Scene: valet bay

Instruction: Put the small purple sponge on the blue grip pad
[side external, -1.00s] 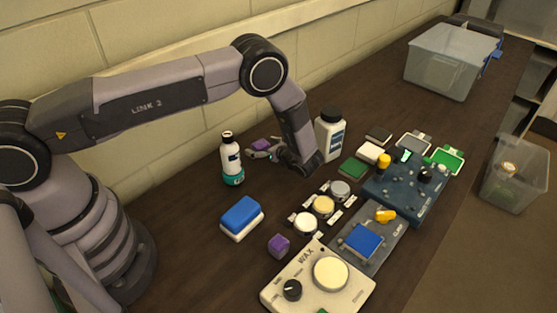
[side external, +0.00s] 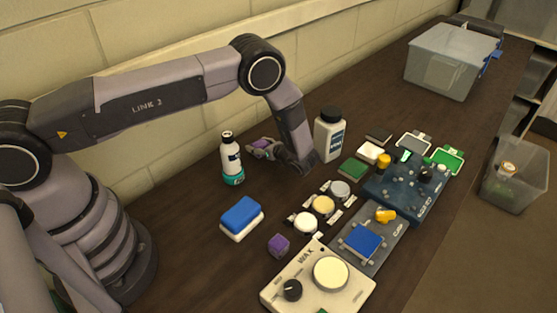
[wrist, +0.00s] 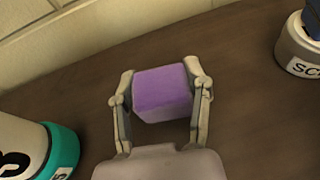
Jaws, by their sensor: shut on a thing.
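A purple sponge block (wrist: 162,93) sits between the two fingers of my gripper (wrist: 160,90) in the wrist view. The fingers are shut on its sides. In the side view my gripper (side external: 263,149) holds this block behind the white bottle with the teal base, near the wall; whether it touches the table is unclear. A second, darker purple cube (side external: 279,244) lies on the table in front. The blue pad (side external: 362,242) is a flat square on a grey clamp unit, right of that cube and far from my gripper.
The teal-based bottle (side external: 231,160) and a white dark-capped bottle (side external: 329,137) stand on either side of my gripper. A blue and white sponge (side external: 241,216), several round tins and a wax unit (side external: 318,285) lie nearer the camera. A clear bin (side external: 452,65) stands far right.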

